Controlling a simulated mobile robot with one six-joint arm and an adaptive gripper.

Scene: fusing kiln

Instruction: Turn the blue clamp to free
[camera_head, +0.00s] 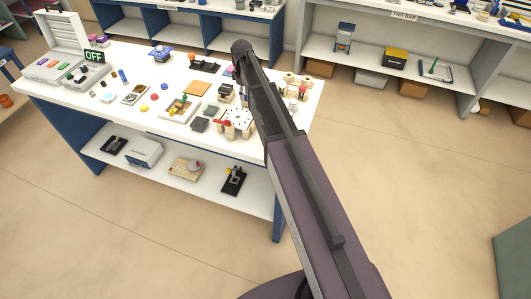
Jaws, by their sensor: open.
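A white worktable (45,88) stands at the left with many small things on it. A small blue fixture (160,52) with a yellowish part sits near its back edge. It may be the blue clamp, but it is too small to tell for sure, and its setting cannot be read. A blue cylinder (123,76) stands further left. My arm rises from the bottom of the view and its dark upper joint lies over the table's right part. My gripper cannot be made out; the arm may hide it.
A lower shelf (210,178) holds several devices. Open floor (420,180) lies at the right.

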